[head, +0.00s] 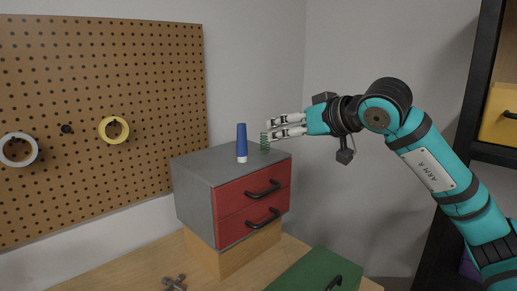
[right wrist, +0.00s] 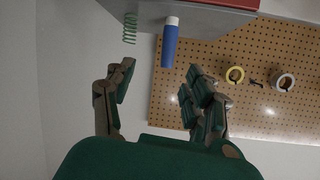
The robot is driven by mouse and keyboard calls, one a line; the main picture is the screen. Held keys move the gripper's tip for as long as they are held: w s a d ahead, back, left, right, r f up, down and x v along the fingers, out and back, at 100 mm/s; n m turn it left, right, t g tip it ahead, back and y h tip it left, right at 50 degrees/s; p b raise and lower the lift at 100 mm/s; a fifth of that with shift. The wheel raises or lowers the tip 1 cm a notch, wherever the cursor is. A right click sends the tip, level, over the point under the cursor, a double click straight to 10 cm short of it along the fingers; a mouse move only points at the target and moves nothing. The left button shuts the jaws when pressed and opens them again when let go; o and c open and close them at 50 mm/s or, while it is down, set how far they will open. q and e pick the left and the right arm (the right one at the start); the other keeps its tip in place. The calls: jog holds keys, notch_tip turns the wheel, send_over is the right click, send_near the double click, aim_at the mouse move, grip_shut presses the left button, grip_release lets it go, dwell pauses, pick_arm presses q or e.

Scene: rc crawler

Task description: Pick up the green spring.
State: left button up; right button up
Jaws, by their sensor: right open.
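The green spring (head: 265,143) stands upright on top of the grey cabinet (head: 194,196) with red drawers, near its back right corner. It also shows in the right wrist view (right wrist: 130,28). My right gripper (head: 269,130) is open and empty, its fingers pointing left close to the spring in the head view. In the right wrist view, the spring is beyond the fingertips (right wrist: 158,75), ahead of the left finger and not between the two. My left gripper is not in view.
A blue tube with a white end (head: 242,142) stands on the cabinet just left of the spring. The cabinet sits on a wooden block (head: 240,254) on the table. A green box (head: 305,271) is in front. A pegboard (head: 90,180) with tape rolls hangs behind.

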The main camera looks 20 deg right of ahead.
jog(key=d+r+h, duration=0.1)
jog(key=d+h, duration=0.1)
jog(key=d, duration=0.2)
jog(key=p, duration=0.3)
send_near(266, 133)
jog(key=x, duration=0.3)
jog(key=shift+w+a+f, duration=0.25)
jog(key=shift+w+f, duration=0.05)
jog(key=shift+w, duration=0.05)
jog(key=shift+w+f+p, duration=0.1)
jog(key=shift+w+p, duration=0.3)
jog(key=p+x, duration=0.1)
jog(key=x, duration=0.2)
jog(key=shift+w+d+p, duration=0.15)
jog(key=shift+w+p, duration=0.15)
jog(key=shift+w+f, duration=0.3)
jog(key=shift+w, duration=0.05)
jog(key=shift+s, duration=0.1)
